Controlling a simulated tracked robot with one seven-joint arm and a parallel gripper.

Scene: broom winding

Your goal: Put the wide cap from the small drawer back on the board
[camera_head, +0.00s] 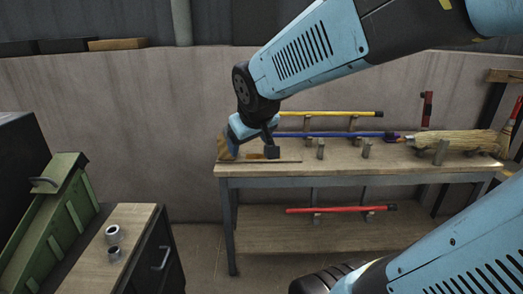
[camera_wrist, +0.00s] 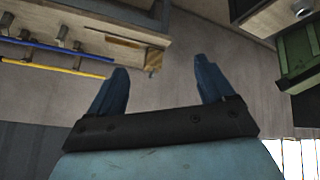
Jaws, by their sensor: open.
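My gripper (camera_wrist: 161,68) is open and empty in the wrist view, its two dark blue fingers apart. In the head view my gripper (camera_head: 268,146) is over the left end of the workbench (camera_head: 340,170), partly hidden by my own wrist. Two small grey metal ring-shaped pieces, a farther one (camera_head: 113,233) and a nearer one (camera_head: 114,253), stand on the low cabinet at left. I cannot tell whether either is the wide cap. The cabinet front (camera_head: 160,258) has a handle and looks shut. I cannot clearly make out the board; a wooden piece (camera_head: 228,150) stands at the bench's left end.
Yellow (camera_head: 330,113) and blue (camera_head: 335,134) poles rest on bench supports. A straw broom head (camera_head: 455,142) lies at right, and a red pole (camera_head: 335,209) is on the lower shelf. A green metal box (camera_head: 55,215) stands at left. Floor between cabinet and bench is clear.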

